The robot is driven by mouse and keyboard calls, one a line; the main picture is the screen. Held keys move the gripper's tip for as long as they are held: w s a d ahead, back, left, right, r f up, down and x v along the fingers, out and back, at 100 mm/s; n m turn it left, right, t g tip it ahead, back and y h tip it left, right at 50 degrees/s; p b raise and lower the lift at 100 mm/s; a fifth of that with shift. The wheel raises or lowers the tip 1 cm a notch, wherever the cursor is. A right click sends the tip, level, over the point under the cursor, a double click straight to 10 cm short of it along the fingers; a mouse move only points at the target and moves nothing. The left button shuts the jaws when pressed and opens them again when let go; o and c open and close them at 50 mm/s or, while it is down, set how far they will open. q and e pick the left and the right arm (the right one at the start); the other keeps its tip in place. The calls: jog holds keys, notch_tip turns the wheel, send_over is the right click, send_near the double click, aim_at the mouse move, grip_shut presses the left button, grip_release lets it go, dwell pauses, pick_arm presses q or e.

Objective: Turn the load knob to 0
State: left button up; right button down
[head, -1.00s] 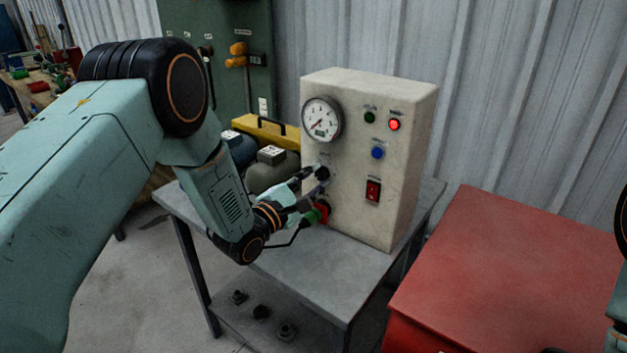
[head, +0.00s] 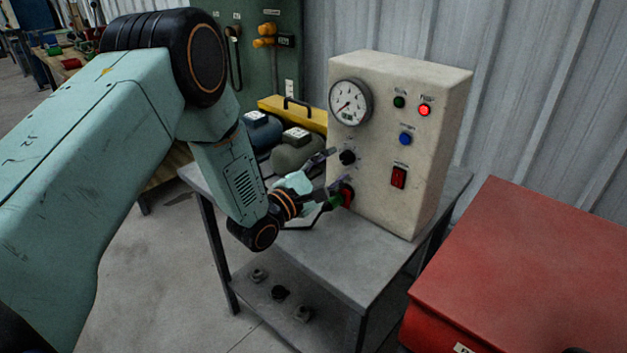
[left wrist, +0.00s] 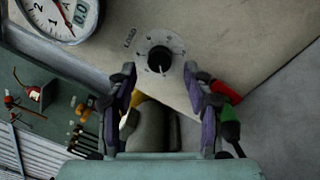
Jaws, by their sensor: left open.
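The load knob (head: 347,157) is a small black knob on the front of the beige control box (head: 433,140), below the round gauge (head: 350,102). In the left wrist view the knob (left wrist: 160,58) sits under the word LOAD with marks around it. My left gripper (head: 334,166) is open in front of the box. In the left wrist view its two fingers (left wrist: 160,75) stand apart below and to either side of the knob, clear of it. The gauge needle points to the lower left. My right gripper is not in view.
A red plug with a green connector (head: 337,200) and cable sits just below the knob, close to my fingers. A red rocker switch (head: 398,177), a blue button (head: 405,139) and a lit red lamp (head: 424,110) are on the box. A red cabinet (head: 530,270) stands at right.

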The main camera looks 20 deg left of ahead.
pick_arm(q)
jog(key=v, duration=0.9)
jog(key=shift+s+a, duration=0.15)
jog(key=shift+s, duration=0.25)
jog(key=shift+r, duration=0.1)
